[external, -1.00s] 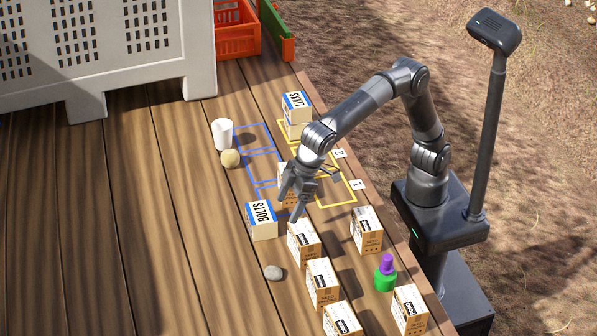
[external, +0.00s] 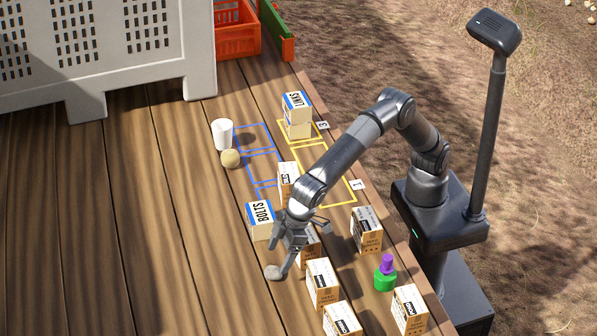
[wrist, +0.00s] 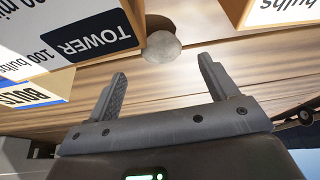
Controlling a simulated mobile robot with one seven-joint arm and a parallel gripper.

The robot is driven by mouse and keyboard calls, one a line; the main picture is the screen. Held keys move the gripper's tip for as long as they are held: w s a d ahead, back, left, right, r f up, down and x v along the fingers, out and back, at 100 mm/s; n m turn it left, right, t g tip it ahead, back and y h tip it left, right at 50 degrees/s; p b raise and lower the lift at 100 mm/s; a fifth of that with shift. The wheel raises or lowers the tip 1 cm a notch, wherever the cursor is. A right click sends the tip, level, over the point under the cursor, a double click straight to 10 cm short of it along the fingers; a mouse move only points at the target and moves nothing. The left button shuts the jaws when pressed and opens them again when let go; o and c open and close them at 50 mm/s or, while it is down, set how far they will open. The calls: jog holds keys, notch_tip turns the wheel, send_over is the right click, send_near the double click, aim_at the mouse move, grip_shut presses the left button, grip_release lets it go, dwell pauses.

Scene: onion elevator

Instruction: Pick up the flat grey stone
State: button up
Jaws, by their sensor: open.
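The flat grey stone (external: 272,272) lies on the wooden planks, left of the row of small boxes. It also shows in the wrist view (wrist: 161,47), beyond and between the two fingertips. My gripper (external: 287,262) is open and empty. In the external view it hangs close to the stone, over the nearest small box, and one finger overlaps the stone's right edge. In the wrist view the fingers (wrist: 162,64) stand apart with no contact on the stone visible.
Small cardboard boxes (external: 322,284) stand close right of the stone. The BOLTS box (external: 261,220) is behind it. A green and purple object (external: 385,273) stands near the table edge. A white cup (external: 222,134) and a round tan stone (external: 231,159) are farther back. Planks to the left are clear.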

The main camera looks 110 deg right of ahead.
aim_at(273, 268)
jog(key=x, duration=0.4)
jog(key=shift+a, duration=0.2)
jog(key=shift+c, duration=0.2)
jog(key=shift+r, duration=0.1)
jog(key=c, duration=1.2)
